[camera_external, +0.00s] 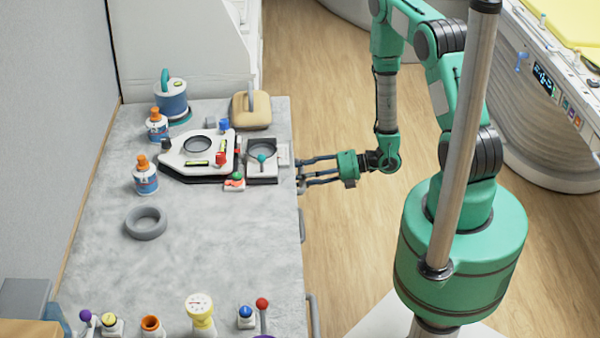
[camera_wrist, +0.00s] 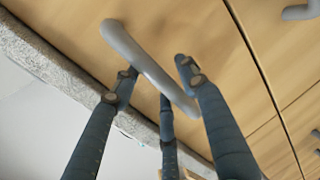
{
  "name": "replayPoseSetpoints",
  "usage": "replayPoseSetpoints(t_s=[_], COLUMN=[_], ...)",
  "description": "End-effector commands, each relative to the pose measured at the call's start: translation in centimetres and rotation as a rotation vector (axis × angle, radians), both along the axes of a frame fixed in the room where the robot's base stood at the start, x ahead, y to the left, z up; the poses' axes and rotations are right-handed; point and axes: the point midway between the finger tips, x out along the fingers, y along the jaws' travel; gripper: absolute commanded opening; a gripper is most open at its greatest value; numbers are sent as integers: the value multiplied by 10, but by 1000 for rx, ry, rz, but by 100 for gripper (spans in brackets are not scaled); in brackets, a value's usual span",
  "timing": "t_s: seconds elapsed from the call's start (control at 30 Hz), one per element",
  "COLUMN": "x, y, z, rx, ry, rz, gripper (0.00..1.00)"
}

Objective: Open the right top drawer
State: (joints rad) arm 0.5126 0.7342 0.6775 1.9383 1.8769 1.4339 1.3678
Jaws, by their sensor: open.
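The drawer front (camera_wrist: 200,30) is light wood and fills the upper middle of the wrist view. Its grey bar handle (camera_wrist: 145,55) runs diagonally across it. My gripper (camera_wrist: 158,80) is open, with its dark fingers on both sides of this handle; I cannot tell whether they touch it. The drawer looks shut, with its front level with the neighbouring panel. In the external view my gripper (camera_external: 302,171) is at the right edge of the counter (camera_external: 215,260), and the drawer front and its handle are hidden there.
Bottles, a grey ring (camera_external: 146,223) and a white device (camera_external: 195,155) stand on the counter. Bare wooden floor (camera_external: 340,250) lies right of it.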

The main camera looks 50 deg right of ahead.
Motion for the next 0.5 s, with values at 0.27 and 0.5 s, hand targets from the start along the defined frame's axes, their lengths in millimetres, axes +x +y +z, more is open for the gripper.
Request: replayPoseSetpoints(t_s=[0.27,0.5], x=[1,1], y=[1,1], z=[0,0], rx=[0,0], ry=[0,0], rz=[0,0], gripper=[43,5])
